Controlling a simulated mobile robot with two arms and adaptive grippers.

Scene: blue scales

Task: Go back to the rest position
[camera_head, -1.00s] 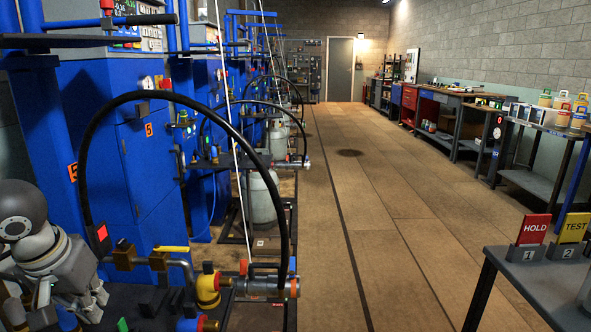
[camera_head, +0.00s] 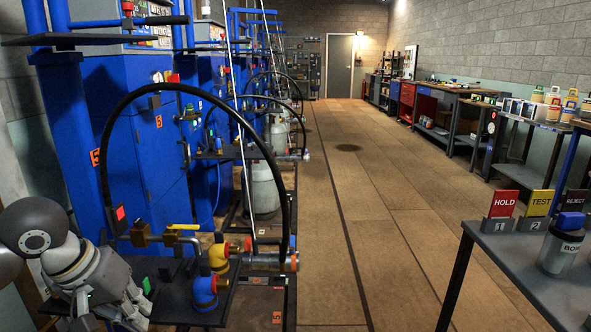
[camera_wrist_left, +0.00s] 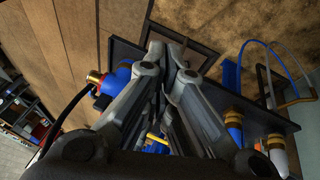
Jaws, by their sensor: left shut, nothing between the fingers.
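My left gripper (camera_head: 122,312) is low at the left of the head view, over the dark platform of the nearest blue scale (camera_head: 95,140). In the left wrist view its fingers (camera_wrist_left: 168,68) are close together with nothing held between them. A blue-and-yellow valve fitting (camera_head: 206,288) on the platform (camera_head: 180,310) is to the right of the gripper, apart from it. My right gripper is not in view.
A black hose (camera_head: 277,165) arches above the platform to a metal coupling (camera_head: 275,262). A grey table (camera_head: 510,255) at the right bears HOLD (camera_head: 503,203) and TEST (camera_head: 541,202) signs and a blue-capped bottle (camera_head: 560,250). The central floor (camera_head: 385,230) is clear.

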